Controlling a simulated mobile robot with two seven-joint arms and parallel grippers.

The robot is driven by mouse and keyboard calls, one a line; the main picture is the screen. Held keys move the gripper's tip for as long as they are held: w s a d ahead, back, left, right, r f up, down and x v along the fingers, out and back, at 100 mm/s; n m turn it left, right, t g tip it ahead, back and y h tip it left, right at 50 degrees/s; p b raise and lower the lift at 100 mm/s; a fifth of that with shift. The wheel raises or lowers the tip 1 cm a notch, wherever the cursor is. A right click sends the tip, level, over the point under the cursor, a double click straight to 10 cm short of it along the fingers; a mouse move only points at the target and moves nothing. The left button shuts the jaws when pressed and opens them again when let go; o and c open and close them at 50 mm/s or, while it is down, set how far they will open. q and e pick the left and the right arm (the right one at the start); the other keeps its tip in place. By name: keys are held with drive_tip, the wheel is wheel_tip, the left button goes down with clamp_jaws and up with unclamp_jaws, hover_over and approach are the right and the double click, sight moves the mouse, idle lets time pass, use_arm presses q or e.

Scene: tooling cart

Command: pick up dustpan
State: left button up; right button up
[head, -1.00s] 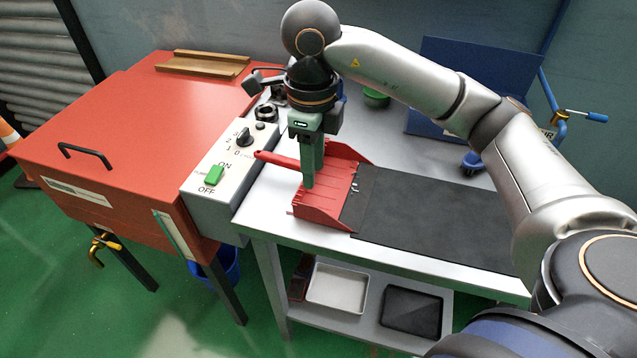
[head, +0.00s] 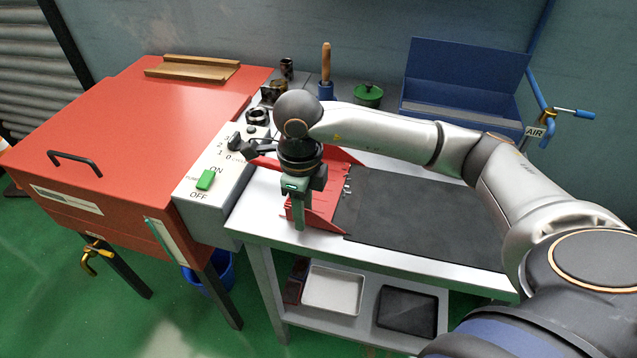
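The red dustpan (head: 326,206) lies on the light worktop, at the left end of a dark mat. Its handle (head: 266,162) points left toward the control panel and is partly hidden behind my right wrist. My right gripper (head: 299,222) points down, with its green fingers in front of the dustpan's left part. The fingers overlap one another in this view, so I cannot tell their gap or whether they touch the pan. My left gripper is not in view.
The dark mat (head: 420,216) covers the worktop to the right. A red cabinet (head: 130,130) with a switch panel (head: 208,192) stands at left. A blue open box (head: 465,85), a green-lidded pot (head: 368,94) and a wooden-handled tool (head: 326,62) are behind my arm. Trays sit on the lower shelf (head: 358,327).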

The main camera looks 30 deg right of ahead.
clamp_jaws()
drive_tip(key=shift+r, duration=0.1)
idle(1.2)
